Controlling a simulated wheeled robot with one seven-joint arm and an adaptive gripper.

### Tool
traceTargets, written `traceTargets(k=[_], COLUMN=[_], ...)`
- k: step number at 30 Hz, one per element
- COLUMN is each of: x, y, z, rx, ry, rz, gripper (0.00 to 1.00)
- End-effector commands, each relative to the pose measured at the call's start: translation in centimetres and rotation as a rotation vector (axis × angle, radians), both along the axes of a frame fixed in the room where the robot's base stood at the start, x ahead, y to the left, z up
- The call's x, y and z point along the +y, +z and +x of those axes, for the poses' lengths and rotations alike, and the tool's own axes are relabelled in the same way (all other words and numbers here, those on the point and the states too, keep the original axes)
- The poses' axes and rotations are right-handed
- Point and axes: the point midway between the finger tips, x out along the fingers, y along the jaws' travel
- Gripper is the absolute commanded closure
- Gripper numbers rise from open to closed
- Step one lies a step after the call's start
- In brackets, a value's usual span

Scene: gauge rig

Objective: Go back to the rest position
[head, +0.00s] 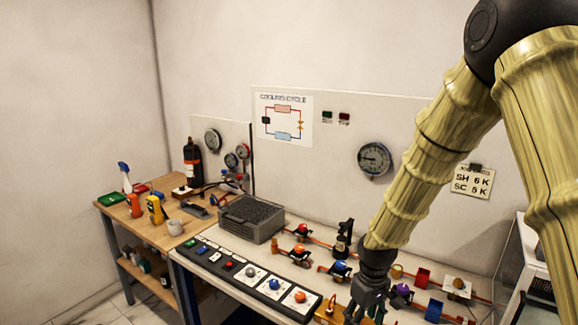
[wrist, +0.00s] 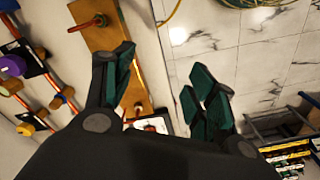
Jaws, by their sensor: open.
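My gripper (head: 368,300) hangs over the right part of the rig bench, close to its front edge, at the end of my arm. In the wrist view my gripper (wrist: 155,95) is open, its two green-padded fingers spread wide with nothing between them. Past the fingers lie a wooden board (wrist: 100,35) with a red-handled piece on it and the tiled floor (wrist: 240,60). In the head view the arm hides part of the bench and the wall behind it.
A control strip (head: 250,278) with several knobs runs along the bench front. Pipes with coloured valves (head: 300,232) and a purple knob (head: 402,290) are near the gripper. A grey finned unit (head: 250,218) stands left. A white cabinet (head: 520,265) is at right. Wall gauges (head: 374,160) hang behind.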

Motion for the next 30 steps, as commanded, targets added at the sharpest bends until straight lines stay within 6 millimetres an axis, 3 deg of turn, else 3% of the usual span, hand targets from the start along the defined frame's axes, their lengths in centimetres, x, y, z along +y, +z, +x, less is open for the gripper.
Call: traceTargets(k=[8,17,24,30], x=[0.0,-0.2,-0.9,-1.7], y=[-6.4,-16.6,-23.8,-28.5], z=[-3.4,-9.8,-17.1,-23.8], rx=[0.008,0.020,0.025,0.023], ry=[-0.056,-0.167,-0.275,-0.363], rz=[0.021,0.046,0.048,0.035], gripper=[0.43,0.43,0.43,0.43])
